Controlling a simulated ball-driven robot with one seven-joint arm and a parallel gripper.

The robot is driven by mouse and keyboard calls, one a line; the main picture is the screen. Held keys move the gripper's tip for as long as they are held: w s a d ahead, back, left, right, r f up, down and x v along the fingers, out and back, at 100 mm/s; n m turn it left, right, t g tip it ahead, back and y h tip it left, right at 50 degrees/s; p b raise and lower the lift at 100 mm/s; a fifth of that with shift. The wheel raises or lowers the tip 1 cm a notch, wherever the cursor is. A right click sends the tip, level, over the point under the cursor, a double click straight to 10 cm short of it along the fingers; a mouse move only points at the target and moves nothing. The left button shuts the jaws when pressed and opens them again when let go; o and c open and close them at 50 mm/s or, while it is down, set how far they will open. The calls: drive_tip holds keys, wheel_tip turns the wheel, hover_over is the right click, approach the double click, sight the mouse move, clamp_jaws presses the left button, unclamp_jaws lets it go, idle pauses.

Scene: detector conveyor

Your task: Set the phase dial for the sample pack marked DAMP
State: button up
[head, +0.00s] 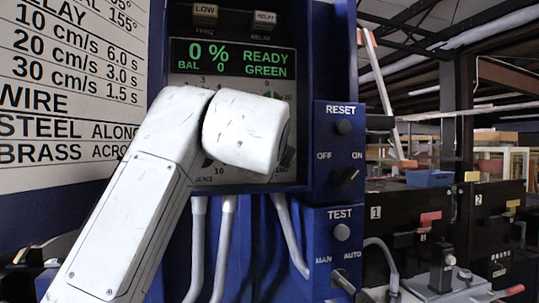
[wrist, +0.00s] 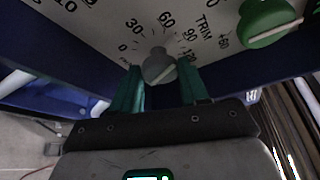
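In the wrist view a grey dial knob (wrist: 158,68) with a pale pointer line sits on a scale marked 0, 30, 60, 90 and 120. Its label is mostly hidden; only the start shows. My gripper (wrist: 161,68) has its two green fingers apart, one on each side of this knob; contact is not clear. In the head view my white arm covers the dials, and my gripper is hidden. The chart (head: 70,90) at left shows cut-off rows ending in 155° and a delay list; no DAMP row is readable. The display (head: 232,58) reads 0 %, READY, BAL 0, GREEN.
A green knob (wrist: 265,20) marked TRIM is close to the right finger. Right of the panel are the RESET button (head: 344,127), OFF/ON switch (head: 345,178), TEST button (head: 342,232) and MAN/AUTO switch (head: 343,281). Numbered black boxes (head: 400,205) stand farther right.

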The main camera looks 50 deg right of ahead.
drive_tip(key=o, duration=0.5)
drive_tip(key=shift+c, duration=0.2)
drive_tip(key=b+v, duration=0.2)
drive_tip(key=v, duration=0.8)
drive_tip(key=shift+s+a, duration=0.2)
drive_tip(key=shift+a, duration=0.1)
